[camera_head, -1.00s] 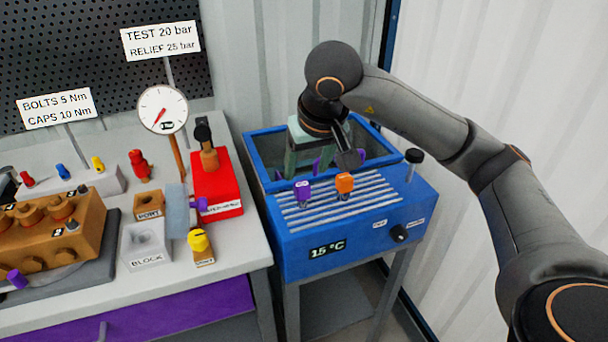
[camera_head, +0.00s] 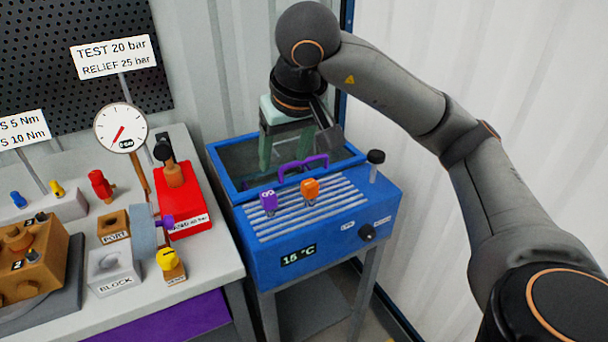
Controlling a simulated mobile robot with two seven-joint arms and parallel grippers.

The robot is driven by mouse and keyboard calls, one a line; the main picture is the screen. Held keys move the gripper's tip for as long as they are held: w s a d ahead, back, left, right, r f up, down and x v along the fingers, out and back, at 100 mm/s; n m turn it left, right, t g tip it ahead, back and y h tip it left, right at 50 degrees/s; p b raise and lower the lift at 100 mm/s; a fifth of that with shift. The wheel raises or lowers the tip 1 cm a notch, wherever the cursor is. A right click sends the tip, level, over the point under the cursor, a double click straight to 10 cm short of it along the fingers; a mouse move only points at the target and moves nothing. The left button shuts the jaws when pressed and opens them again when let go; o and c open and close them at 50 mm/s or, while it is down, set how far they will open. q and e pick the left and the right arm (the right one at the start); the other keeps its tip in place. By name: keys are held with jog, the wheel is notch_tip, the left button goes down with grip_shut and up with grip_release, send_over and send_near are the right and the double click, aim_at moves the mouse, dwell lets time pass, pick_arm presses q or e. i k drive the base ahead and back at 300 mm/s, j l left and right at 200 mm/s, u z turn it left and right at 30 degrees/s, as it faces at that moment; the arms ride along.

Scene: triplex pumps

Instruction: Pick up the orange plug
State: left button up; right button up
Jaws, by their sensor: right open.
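The orange plug (camera_head: 310,189) stands upright on the slatted grey top of the blue cooling unit (camera_head: 330,245). A purple plug (camera_head: 268,201) stands to its left on the same slats. My right gripper (camera_head: 285,160) hangs behind the plugs, over the unit's open basin. Its pale green fingers point down and are apart, with no object seen between them. The fingertips are partly hidden by the purple handle and the basin's front rim. The gripper is apart from the orange plug. My left gripper is out of view.
A purple handle (camera_head: 302,170) arches at the basin's front, close to the fingers. A black knob on a post (camera_head: 375,158) rises at the slats' right. The bench at left holds a red block (camera_head: 186,205), a gauge (camera_head: 121,128) and several small parts.

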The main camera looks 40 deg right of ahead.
aim_at(310, 193)
jog(key=z, duration=1.25)
jog(key=i+l+u, duration=0.1)
jog(key=u, duration=0.35)
jog(key=i+l+u, duration=0.1)
jog(key=u, duration=0.3)
jog(key=l+u, duration=0.3)
jog(key=u, duration=0.15)
